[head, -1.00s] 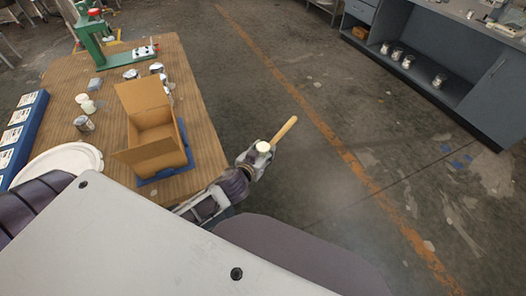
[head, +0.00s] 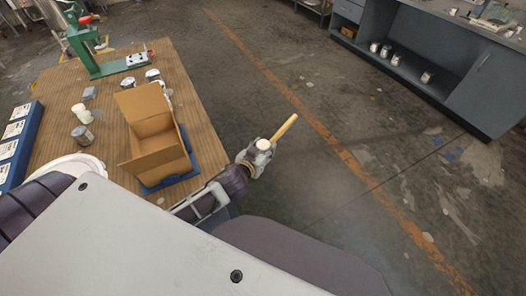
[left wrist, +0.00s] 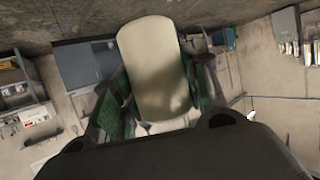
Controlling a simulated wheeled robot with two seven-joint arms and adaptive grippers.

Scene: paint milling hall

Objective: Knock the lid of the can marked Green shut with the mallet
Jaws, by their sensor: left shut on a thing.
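My left gripper (head: 262,152) is shut on the mallet (head: 284,130) and holds it out over the floor, to the right of the table. Its wooden handle points up and right in the head view, and a pale round part shows at the fingers. A cream, rounded part of the mallet (left wrist: 160,70) fills the middle of the left wrist view between the fingers. Several cans stand on the table, among them a grey can (head: 82,135) and a can with a pale lid (head: 152,75). No marking is readable, so I cannot tell which is Green. My right gripper is out of view.
The wooden table (head: 110,170) carries an open cardboard box (head: 160,150) on a blue base, a green press (head: 82,40) and a blue rack (head: 40,120). A grey cabinet (head: 490,95) stands right; floor between is clear.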

